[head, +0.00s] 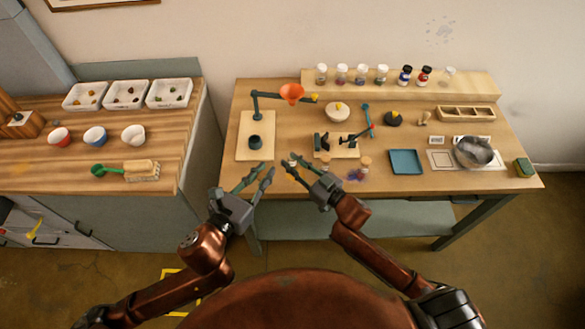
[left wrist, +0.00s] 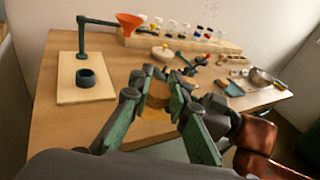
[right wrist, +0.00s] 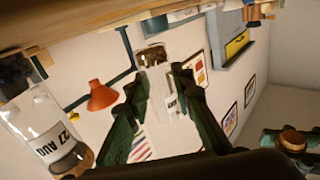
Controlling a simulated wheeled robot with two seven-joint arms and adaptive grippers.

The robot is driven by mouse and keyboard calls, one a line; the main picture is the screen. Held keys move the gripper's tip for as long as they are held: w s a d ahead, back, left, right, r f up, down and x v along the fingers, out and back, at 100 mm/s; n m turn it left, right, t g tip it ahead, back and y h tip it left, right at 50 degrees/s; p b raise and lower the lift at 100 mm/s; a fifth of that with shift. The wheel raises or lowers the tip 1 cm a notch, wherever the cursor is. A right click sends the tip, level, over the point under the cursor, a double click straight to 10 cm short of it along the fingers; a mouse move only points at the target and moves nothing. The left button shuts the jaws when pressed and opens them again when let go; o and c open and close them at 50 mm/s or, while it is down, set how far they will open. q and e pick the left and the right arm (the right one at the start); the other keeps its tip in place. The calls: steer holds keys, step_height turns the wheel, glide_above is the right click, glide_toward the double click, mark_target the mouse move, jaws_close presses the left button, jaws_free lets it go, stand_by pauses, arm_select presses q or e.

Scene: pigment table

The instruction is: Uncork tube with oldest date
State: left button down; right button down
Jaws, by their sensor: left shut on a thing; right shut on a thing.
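My left gripper (left wrist: 160,92) is shut on a tan cork (left wrist: 157,96), above the table's front edge. The cork also shows at the lower right of the right wrist view (right wrist: 293,139). My right gripper (right wrist: 160,95) is shut on a clear glass tube (right wrist: 155,78) with brown pigment at one end; no cork shows on it, and its label cannot be read. In the head view my left gripper (head: 266,174) and right gripper (head: 296,164) are apart, side by side. A corked tube (right wrist: 45,135) labelled 27 AUG shows beside my right gripper. Another corked tube (head: 365,161) stands over purple pigment.
An orange funnel (head: 291,92) hangs on a stand at the back left of the table. A blue tray (head: 406,161), a metal bowl (head: 473,152) and a sponge (head: 524,167) lie to the right. Several jars line the back shelf (head: 470,84). A side counter (head: 60,170) stands left.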

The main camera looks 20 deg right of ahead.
steer(key=shift+f+b, duration=0.35)
steer(key=shift+f, duration=1.2)
steer(key=shift+f, duration=0.1)
steer(key=shift+f, duration=0.15)
steer(key=c, duration=1.7)
jaws_free()
steer(key=shift+o, duration=0.2)
